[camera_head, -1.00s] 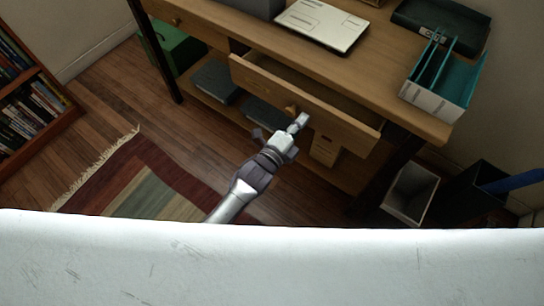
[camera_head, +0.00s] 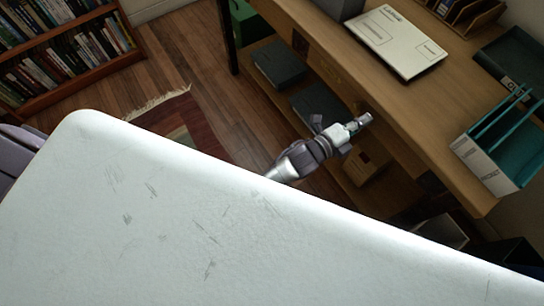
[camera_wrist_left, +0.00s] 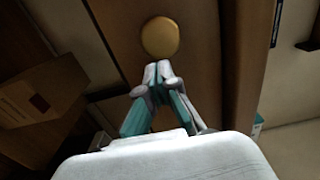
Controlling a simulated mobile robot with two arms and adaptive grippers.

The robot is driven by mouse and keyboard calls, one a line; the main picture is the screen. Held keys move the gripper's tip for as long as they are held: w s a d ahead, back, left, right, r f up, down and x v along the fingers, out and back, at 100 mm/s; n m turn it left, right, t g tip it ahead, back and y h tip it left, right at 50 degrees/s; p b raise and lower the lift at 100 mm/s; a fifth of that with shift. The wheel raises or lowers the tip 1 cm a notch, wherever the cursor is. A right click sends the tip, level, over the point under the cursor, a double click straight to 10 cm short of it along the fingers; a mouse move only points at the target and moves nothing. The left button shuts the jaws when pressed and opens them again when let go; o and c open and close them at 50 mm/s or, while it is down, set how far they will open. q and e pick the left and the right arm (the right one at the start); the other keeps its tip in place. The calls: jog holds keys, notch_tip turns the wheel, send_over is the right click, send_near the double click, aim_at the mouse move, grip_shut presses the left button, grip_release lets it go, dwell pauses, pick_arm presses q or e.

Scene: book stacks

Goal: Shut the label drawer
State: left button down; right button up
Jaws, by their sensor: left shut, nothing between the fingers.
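The label drawer (camera_head: 335,75) is in the front of the wooden desk in the head view. Its front looks about flush below the desktop edge, and no open interior shows. In the left wrist view, its brown front (camera_wrist_left: 196,45) carries a round, light wooden knob (camera_wrist_left: 160,37). My left gripper (camera_head: 365,118) is shut and empty, up against the drawer front area. In the left wrist view its fingertips (camera_wrist_left: 158,70) are right at the knob's lower edge; I cannot tell whether they touch it. My right gripper is not in view.
Dark boxes (camera_head: 278,65) sit on the low shelf. A bookcase (camera_head: 60,50) stands at the left.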

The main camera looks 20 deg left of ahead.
pick_arm(q)
jog(key=v, duration=1.2)
jog(key=s+a+f+n+g+y+p, duration=0.1)
jog(key=s+a+f+n+g+y, duration=0.2)
jog(key=f, duration=0.5)
jog(key=s+a+f+n+g+y+p, duration=0.1)
jog(key=s+a+f+n+y+p, duration=0.15)
jog(key=a+f+n, duration=0.4)
jog(key=s+a+f+n+g+y+p, duration=0.1)
jog(key=s+a+f+n+g, duration=0.15)
jog(key=f, duration=0.65)
jog(key=s+a+f+n+g+y, duration=0.1)
jog(key=s+a+f+n+g, duration=0.1)
jog(key=s, duration=0.6)
jog(key=s+a+f+n+g+y+p, duration=0.1)
jog(key=s+a+f+n+g, duration=0.2)
jog(key=s, duration=0.6)
jog(key=s+a+f+n+g+y+p, duration=0.1)
jog(key=s+a+f+n+g, duration=0.1)
jog(key=s+a+f+n, duration=0.3)
jog(key=s+f, duration=0.1)
jog(key=s, duration=0.3)
jog(key=shift+s+a, duration=0.2)
jog(key=shift+a, duration=0.15)
